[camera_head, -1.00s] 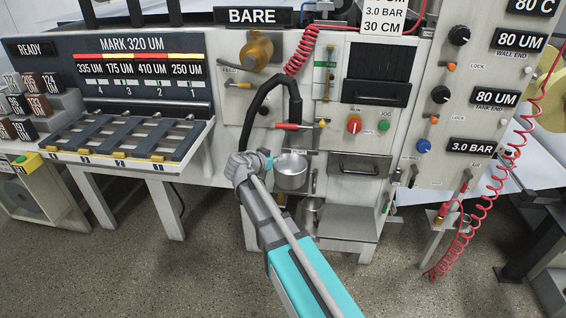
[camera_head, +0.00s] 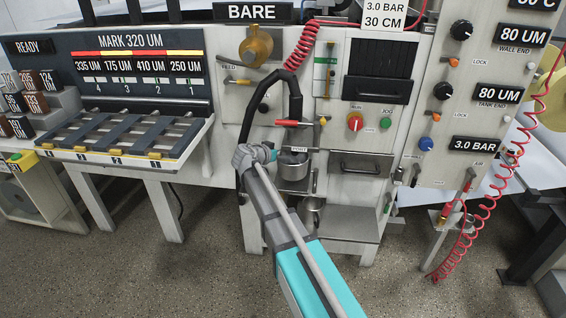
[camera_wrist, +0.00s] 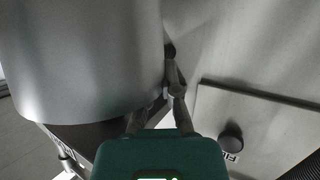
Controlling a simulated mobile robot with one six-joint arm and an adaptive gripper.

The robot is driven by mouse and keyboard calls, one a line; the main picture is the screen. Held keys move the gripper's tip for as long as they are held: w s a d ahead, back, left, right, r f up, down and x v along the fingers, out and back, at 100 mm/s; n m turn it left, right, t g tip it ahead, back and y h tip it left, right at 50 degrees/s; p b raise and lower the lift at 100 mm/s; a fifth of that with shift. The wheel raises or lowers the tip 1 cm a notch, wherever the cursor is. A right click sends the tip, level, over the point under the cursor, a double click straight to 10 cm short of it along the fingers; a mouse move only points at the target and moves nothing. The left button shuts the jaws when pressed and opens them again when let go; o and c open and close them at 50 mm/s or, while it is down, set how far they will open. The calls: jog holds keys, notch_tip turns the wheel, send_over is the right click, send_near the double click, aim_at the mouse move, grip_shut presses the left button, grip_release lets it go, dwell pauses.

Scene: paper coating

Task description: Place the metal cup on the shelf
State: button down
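The metal cup (camera_head: 293,168) is a shiny cylinder below the PORT label in the head view, upright at the front of the machine. A ledge shows under it; whether its base touches is unclear. In the wrist view the cup (camera_wrist: 80,60) fills the left side. My gripper (camera_head: 268,155) is at the cup's left side in the head view. In the wrist view its fingers (camera_wrist: 168,88) come together at the cup's side, apparently on its handle, which is mostly hidden. The shelf (camera_head: 345,227) looks like the flat grey ledge low on the machine.
Another metal vessel (camera_head: 312,208) sits lower in the machine. A thick black hose (camera_head: 250,115) arches over my gripper. A red coiled air line (camera_head: 488,200) hangs at the right. A slotted rack (camera_head: 125,135) juts out at the left. The floor in front is clear.

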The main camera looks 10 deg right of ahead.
aim_at(293, 164)
jog(key=shift+f, duration=0.1)
notch_tip(293, 164, down, 3)
jog(key=b, duration=0.3)
jog(key=shift+w+f+b, duration=0.2)
jog(key=shift+f+b, duration=0.15)
jog(key=shift+b, duration=0.15)
jog(key=shift+f, duration=0.15)
jog(key=c, duration=0.8)
grip_release()
jog(key=shift+r, duration=0.2)
